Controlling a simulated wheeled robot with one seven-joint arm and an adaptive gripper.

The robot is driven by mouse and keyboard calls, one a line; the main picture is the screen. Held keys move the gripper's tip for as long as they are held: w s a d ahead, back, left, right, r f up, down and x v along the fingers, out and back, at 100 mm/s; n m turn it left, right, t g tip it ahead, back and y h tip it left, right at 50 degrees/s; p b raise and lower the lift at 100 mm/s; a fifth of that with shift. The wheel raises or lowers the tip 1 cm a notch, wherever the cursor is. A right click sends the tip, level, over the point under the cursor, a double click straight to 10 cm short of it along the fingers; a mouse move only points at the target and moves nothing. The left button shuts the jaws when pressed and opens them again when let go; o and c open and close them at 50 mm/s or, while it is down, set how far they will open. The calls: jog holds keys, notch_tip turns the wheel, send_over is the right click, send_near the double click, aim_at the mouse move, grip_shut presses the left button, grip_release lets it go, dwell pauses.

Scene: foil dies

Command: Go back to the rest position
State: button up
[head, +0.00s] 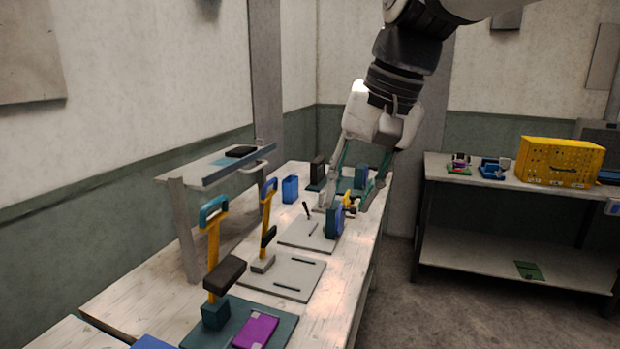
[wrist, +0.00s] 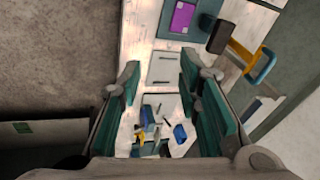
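My gripper (head: 347,203) hangs over the far part of the long workbench (head: 330,318), pointing down, with its two green-lined fingers spread apart. In the wrist view the fingers of my gripper (wrist: 160,66) stand wide apart with nothing held between them. Through the gap I see the bench top with grey plates and small parts below. I cannot tell in the head view whether the fingertips touch anything; they overlap a blue round part (head: 339,221) and small yellow pieces.
A lever press with blue handle (head: 213,210) stands on a teal base with a purple block (head: 255,331). A second lever (head: 268,225) stands behind it. A raised shelf (head: 200,168) is at left. A side table with a yellow box (head: 561,161) stands right; floor between is clear.

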jog(key=s+d+f+t+h, duration=0.1)
jog(key=s+d+f, duration=0.5)
jog(key=s, duration=0.3)
jog(key=s+d+f+n+t+h, duration=0.1)
jog(key=s+d+f+h, duration=0.1)
jog(key=s+d+f, duration=0.4)
jog(key=s+d, duration=0.1)
jog(key=s, duration=0.1)
jog(key=shift+s+d+n, duration=0.3)
jog(key=shift+s, duration=0.05)
